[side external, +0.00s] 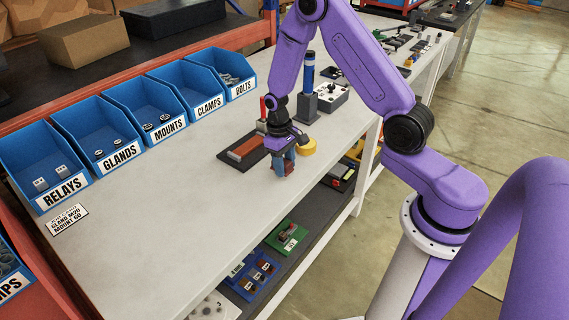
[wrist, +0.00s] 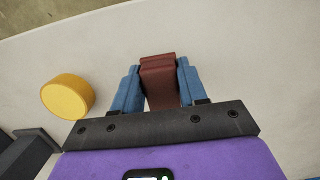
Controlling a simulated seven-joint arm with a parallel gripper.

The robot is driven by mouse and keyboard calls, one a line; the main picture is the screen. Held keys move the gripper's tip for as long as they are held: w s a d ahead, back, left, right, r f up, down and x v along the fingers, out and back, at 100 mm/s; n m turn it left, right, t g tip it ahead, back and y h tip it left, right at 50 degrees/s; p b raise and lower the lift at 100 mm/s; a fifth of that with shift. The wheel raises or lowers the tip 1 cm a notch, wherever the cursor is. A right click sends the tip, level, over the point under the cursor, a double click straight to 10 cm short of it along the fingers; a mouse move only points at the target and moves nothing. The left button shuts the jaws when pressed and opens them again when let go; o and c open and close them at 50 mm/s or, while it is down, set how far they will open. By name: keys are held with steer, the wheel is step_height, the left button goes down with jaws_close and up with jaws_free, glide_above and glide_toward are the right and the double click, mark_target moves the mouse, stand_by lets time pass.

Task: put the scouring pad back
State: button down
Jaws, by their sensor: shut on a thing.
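The scouring pad is a small maroon block (wrist: 158,82) between the two blue fingers of my gripper (wrist: 156,85) in the wrist view. My gripper is shut on it. In the side view my gripper (side external: 283,164) points down over the light table top near its front edge, with the maroon pad (side external: 289,168) partly hidden between the fingers. I cannot tell whether the pad touches the table. A dark tray (side external: 229,159) with a reddish and grey block on it lies just left of my gripper.
A yellow round piece (side external: 307,147) stands close right of my gripper; it also shows in the wrist view (wrist: 67,97). Behind are a dark-and-blue upright tower (side external: 308,75) and a grey switch box (side external: 332,97). Labelled blue bins (side external: 90,130) line the back. The table's left half is mostly clear.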

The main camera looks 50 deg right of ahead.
steer(key=shift+f, duration=0.65)
steer(key=c, duration=0.6)
jaws_free()
steer(key=shift+r, duration=0.1)
step_height(320, 180, up, 13)
steer(key=w, duration=0.2)
steer(key=s+a+r+n+t, duration=0.1)
steer(key=s+a+r+n, duration=0.5)
steer(key=s+a, duration=0.5)
steer(key=s+r+n, duration=0.2)
steer(key=s+n, duration=0.4)
steer(key=s, duration=1.1)
steer(key=shift+s+d+r+n+t, duration=0.2)
steer(key=shift+s+r+n+t, duration=0.1)
steer(key=shift+r+t, duration=0.1)
